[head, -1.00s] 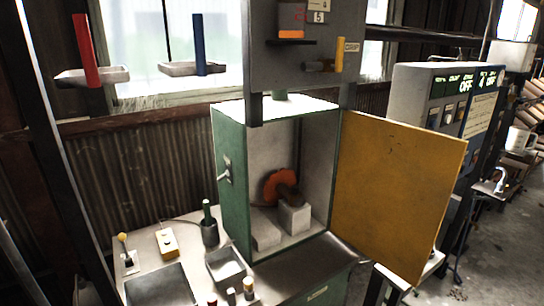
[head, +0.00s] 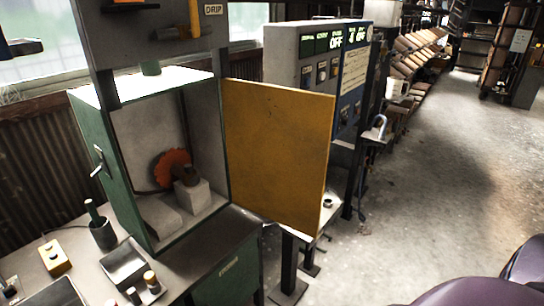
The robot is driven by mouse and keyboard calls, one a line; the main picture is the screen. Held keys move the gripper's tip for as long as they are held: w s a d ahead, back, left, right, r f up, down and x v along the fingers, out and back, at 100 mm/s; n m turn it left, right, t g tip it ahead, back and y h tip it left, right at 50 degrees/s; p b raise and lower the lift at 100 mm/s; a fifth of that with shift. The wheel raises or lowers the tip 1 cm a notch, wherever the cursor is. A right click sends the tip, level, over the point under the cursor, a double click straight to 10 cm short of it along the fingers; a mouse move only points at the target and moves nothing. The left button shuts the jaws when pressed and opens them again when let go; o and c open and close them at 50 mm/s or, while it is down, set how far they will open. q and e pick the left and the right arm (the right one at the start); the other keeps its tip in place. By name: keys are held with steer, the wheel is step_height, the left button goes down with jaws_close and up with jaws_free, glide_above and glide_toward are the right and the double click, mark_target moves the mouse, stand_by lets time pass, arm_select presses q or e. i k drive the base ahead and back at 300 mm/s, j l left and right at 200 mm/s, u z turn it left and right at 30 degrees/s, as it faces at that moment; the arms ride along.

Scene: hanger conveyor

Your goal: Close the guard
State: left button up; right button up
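The guard (head: 275,150) is a flat yellow panel hinged on the right edge of the green cabinet (head: 122,180). It stands swung wide open to the right, so the cabinet's front is uncovered. Inside the cabinet an orange-red toothed wheel (head: 172,168) sits by a pale block. A small lever (head: 100,160) is on the cabinet's left side. Neither of my grippers shows in the head view. Purple rounded shapes at the lower right are probably part of my own arm.
A control panel showing OFF (head: 315,60) stands behind the guard. The concrete floor (head: 420,190) on the right is clear.

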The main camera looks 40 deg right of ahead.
mark_target(278, 138)
steer(key=l+u, duration=0.1)
steer(key=l, duration=0.4)
steer(key=l+u, duration=0.1)
steer(key=l, duration=0.4)
steer(key=k+l+u, duration=0.1)
steer(key=l, duration=0.35)
steer(key=k+l+u, duration=0.15)
steer(key=l, duration=0.35)
steer(key=l+u, duration=0.1)
steer(key=l, duration=0.4)
steer(key=k+l+u, duration=0.1)
steer(key=l, duration=0.35)
steer(key=k+l+u, duration=0.1)
steer(key=l, duration=0.35)
steer(key=k, duration=0.05)
